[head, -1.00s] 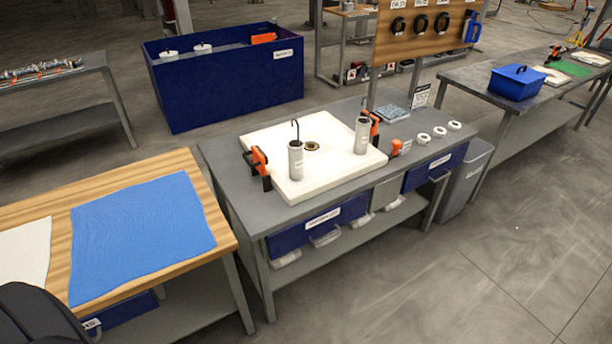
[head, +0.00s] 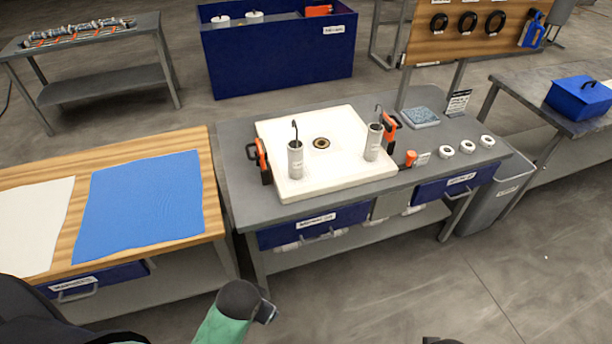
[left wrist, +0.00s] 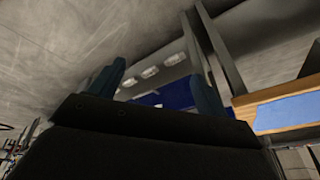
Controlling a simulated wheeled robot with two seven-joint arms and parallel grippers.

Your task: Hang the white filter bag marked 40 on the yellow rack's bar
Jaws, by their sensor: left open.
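I see no yellow rack in these views, and no mark 40 can be read. Several white pieces lie on the lower shelf of the grey workbench, partly hidden under its drawers; one is the white piece (head: 411,210) towards the right. White pieces (left wrist: 149,72) also show in a row in the left wrist view. I cannot tell whether any of these is the filter bag. My left gripper (left wrist: 158,82) is open in the left wrist view, its two dark blue fingers apart with nothing seen between them. My right gripper is not in view.
The grey workbench (head: 235,165) carries a white tray (head: 330,185) with two grey cylinders and orange clamps. A wooden table (head: 205,195) with a blue sheet (head: 140,200) and white sheet (head: 35,222) stands left. A grey bin (head: 490,195) stands right. The front-right floor is clear.

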